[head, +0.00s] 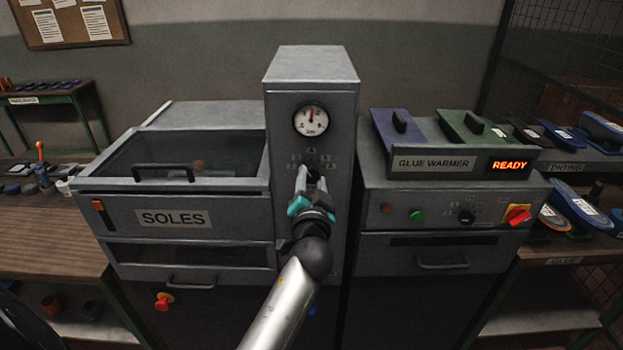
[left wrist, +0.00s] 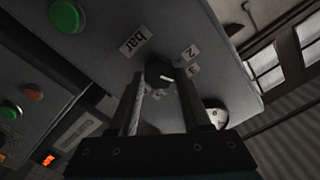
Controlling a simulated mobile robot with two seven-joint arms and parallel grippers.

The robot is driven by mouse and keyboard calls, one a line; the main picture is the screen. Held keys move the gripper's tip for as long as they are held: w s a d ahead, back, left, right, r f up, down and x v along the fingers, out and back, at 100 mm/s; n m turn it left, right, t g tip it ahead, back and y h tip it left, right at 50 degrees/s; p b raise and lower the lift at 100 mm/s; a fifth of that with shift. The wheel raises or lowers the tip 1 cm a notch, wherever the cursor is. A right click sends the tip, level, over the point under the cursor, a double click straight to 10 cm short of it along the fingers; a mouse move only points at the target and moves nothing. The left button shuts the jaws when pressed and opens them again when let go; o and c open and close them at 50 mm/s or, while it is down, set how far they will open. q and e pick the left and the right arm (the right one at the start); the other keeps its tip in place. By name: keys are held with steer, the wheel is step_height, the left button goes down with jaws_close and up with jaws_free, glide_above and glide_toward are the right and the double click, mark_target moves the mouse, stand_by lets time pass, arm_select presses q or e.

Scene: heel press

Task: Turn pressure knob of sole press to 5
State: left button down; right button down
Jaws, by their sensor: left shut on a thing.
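The sole press is the grey unit with the SOLES label (head: 173,218) and a tall column (head: 311,65). A round white gauge (head: 311,120) sits high on the column; its needle points roughly straight up. Below it is the dark pressure knob (left wrist: 158,74), ringed by small number marks and mostly hidden by my gripper in the head view. My left gripper (head: 306,180) is at the column front, its two fingers on either side of the knob and shut on it. The left wrist view shows marks 2 and 3 near the knob; its exact setting is unclear. My right gripper is not in view.
A glue warmer (head: 432,163) with a lit READY display stands right of the column, with buttons, a small dial and a red switch (head: 517,215). A handled lid (head: 165,174) is left of the column. A green button (left wrist: 66,16) shows in the left wrist view.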

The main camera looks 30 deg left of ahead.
arm_select(q)
steer(key=m+p, duration=0.1)
steer(key=m, duration=0.5)
steer(key=shift+r+m, duration=0.15)
steer(key=shift+m, duration=0.15)
steer(key=m+p, duration=0.2)
steer(key=m, duration=0.3)
steer(key=shift+w+m, duration=0.1)
steer(key=shift+m, duration=0.3)
steer(key=shift+d, duration=0.1)
steer(key=shift+c, duration=1.8)
jaws_free()
steer(key=shift+f, duration=0.25)
steer(key=b+v, duration=0.2)
steer(key=v, duration=1.3)
steer(key=shift+s+b, duration=0.2)
steer(key=shift+b, duration=0.1)
